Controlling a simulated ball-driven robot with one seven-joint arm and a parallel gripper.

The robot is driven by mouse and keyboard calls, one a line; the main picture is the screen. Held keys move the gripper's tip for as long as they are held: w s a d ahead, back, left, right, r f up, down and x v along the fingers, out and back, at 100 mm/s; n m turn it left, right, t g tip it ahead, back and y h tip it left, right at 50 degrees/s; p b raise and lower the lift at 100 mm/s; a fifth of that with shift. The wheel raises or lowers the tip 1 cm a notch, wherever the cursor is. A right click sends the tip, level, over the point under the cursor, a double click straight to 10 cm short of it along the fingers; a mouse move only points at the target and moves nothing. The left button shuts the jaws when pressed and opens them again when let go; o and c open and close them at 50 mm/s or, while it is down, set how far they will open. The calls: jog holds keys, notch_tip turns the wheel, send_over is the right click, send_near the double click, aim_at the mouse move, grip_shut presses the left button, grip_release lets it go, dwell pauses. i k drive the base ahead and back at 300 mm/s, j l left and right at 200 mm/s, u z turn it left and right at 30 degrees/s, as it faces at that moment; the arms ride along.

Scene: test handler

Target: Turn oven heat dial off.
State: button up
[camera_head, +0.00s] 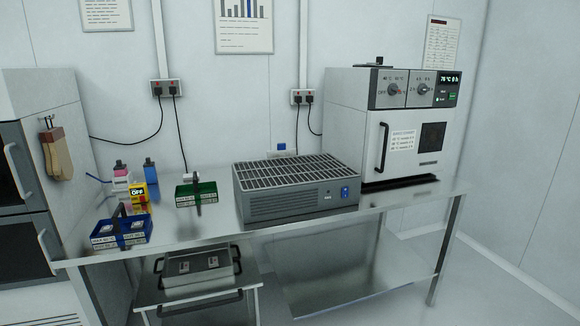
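The white oven (345,120) stands at the right end of the metal bench with its door shut. Its grey control panel has two round dials along the top. The left dial (392,89) has small labels above it that look like temperatures, so it appears to be the heat dial. The right dial (423,89) has labels that seem to be hours. The exact pointer positions are too small to read. My gripper is not in view.
A grey grated unit (297,206) sits mid-bench (400,200), left of the oven. A green tray (196,193), a blue tray (120,231) and a yellow OFF box (138,194) stand to the left. A metal cart (195,305) stands below. Floor at right is clear.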

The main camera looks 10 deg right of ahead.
aim_at(393, 89)
jog(key=i+j+z, duration=0.1)
jog(key=i+z, duration=0.15)
jog(key=i, duration=0.15)
jog(key=i+j+z, duration=0.25)
jog(key=i, duration=0.2)
jog(key=i+j+z, duration=0.25)
jog(key=i, duration=0.15)
jog(key=l, duration=0.1)
